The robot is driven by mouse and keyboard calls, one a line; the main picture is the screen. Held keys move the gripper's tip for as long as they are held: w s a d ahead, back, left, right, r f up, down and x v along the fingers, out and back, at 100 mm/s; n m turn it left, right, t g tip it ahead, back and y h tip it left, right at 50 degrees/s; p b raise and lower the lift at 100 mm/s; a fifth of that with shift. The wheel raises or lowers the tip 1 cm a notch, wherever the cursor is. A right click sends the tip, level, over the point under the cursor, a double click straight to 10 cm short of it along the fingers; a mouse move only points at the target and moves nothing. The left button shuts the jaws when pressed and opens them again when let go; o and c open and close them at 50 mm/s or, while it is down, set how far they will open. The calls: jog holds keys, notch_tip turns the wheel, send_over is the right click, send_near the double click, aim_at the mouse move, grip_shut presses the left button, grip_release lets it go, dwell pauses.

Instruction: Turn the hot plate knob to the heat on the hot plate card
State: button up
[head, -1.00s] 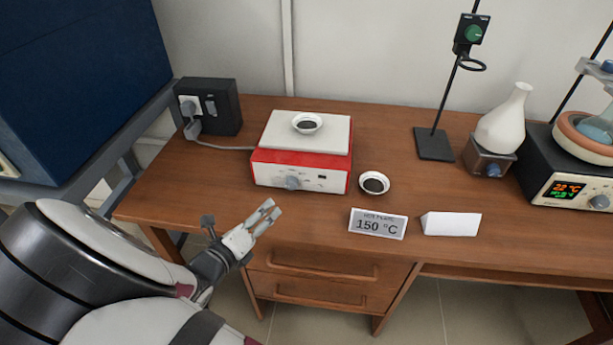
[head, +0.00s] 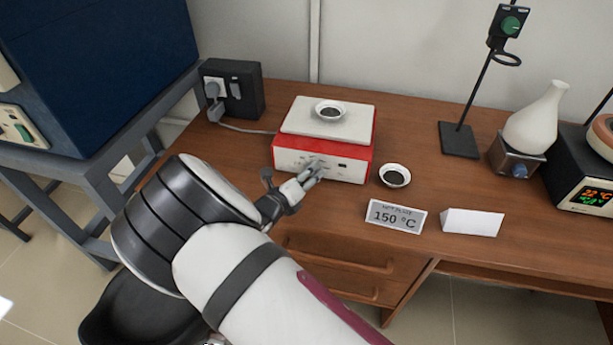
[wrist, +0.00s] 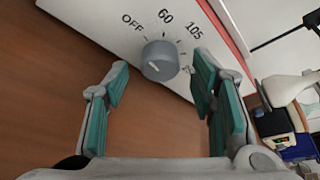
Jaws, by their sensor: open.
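The hot plate (head: 335,168) is a red and white box with a pale top, on the wooden desk. Its grey knob (wrist: 160,60) shows in the wrist view, with OFF, 60 and 105 printed around it and a further label partly hidden by my right finger. I cannot tell for sure which mark the knob points to. The hot plate card (head: 396,215) reads 150 °C. My gripper (head: 314,173) is in front of the hot plate's front face. In the wrist view my gripper (wrist: 160,80) is open, its teal-padded fingers on either side of the knob and apart from it.
A dish with dark contents (head: 330,110) sits on the hot plate; another dish (head: 395,175) stands right of it. A blank white folded card (head: 472,222) is beside the hot plate card. A socket box (head: 232,90) is behind left. A stand (head: 459,140) and flask (head: 537,118) are right.

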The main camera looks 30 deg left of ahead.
jog(key=shift+c, duration=0.6)
jog(key=c, duration=1)
